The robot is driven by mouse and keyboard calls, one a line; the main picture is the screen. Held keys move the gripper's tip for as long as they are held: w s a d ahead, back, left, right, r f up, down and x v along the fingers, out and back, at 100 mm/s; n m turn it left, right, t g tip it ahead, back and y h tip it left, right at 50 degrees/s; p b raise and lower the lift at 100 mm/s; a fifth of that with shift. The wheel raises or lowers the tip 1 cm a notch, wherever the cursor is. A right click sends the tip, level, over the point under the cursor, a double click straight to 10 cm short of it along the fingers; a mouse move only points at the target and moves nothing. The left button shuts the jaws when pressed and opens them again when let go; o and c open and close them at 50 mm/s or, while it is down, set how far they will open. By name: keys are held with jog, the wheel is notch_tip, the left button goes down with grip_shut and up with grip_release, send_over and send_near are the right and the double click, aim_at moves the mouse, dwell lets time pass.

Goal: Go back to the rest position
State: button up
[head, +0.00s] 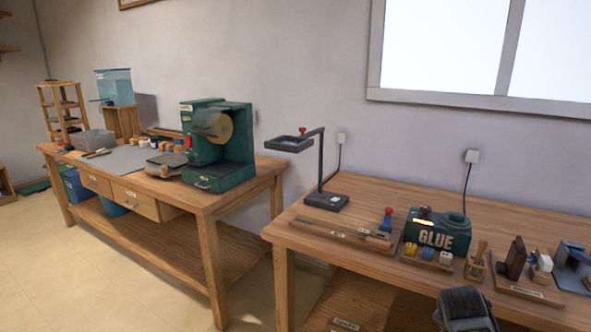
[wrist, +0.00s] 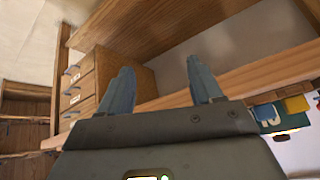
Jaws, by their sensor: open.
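My gripper (wrist: 161,85) shows in the wrist view with its two blue-grey fingers spread apart and nothing between them. Behind the fingers is the wooden underside and edge of a bench, with a set of wooden drawers (wrist: 82,82) to the left. A dark rounded part of my arm (head: 466,309) shows at the bottom right of the head view, in front of the right bench (head: 340,240). The gripper fingers cannot be made out in the head view.
The right bench holds a green glue machine (head: 437,233), a black stand (head: 321,180) and several small wooden holders. The left bench (head: 205,205) carries a green machine with a yellow disc (head: 217,143). The floor (head: 60,270) at the left is clear.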

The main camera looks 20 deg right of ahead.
jog(key=s+a+f+n+t+y, duration=0.1)
jog(key=s+a+f+n+t, duration=0.2)
jog(key=s+a, duration=0.6)
jog(key=s+a+f+n+t+y, duration=0.1)
jog(key=s+a+n+t, duration=0.2)
jog(key=s+a+n, duration=0.6)
jog(key=s+a+r+n+t+y, duration=0.1)
jog(key=s+a+r+t+y, duration=0.1)
jog(key=s+a+r, duration=0.4)
jog(key=s+a+r+n+t+y, duration=0.2)
jog(key=s+a+r+t, duration=0.2)
jog(key=s+a+r, duration=0.3)
jog(key=s+r, duration=0.4)
jog(key=r, duration=0.4)
jog(key=shift+a+r, duration=0.15)
jog(key=shift+r, duration=0.25)
jog(key=shift+c, duration=0.5)
